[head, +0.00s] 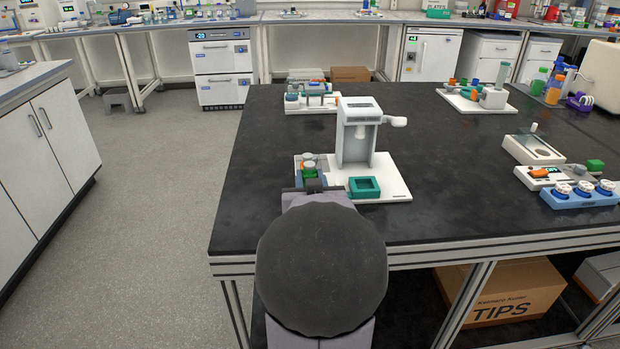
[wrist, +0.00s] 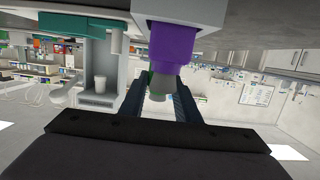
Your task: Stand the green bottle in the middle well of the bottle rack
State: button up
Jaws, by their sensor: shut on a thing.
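In the head view, a grey-capped thing and a bit of orange show just behind the bottle. The wells are hidden, and I cannot tell whether the bottle touches the rack.
A grey-white device (head: 357,135) stands on the white board (head: 390,193) to the right of my gripper. A teal square holder (head: 364,187) lies in front of it. Other boards with labware stand at the back and right. The black bench (head: 450,170) is clear between them.

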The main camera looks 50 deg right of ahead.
jog(key=shift+f+b, duration=1.15)
dwell(0.9)
dwell(0.3)
jog(key=o, duration=1.5)
jog(key=shift+o, duration=0.2)
notch_tip(320, 180, up, 7)
jog(key=p, duration=0.5)
jog(key=shift+p, duration=0.3)
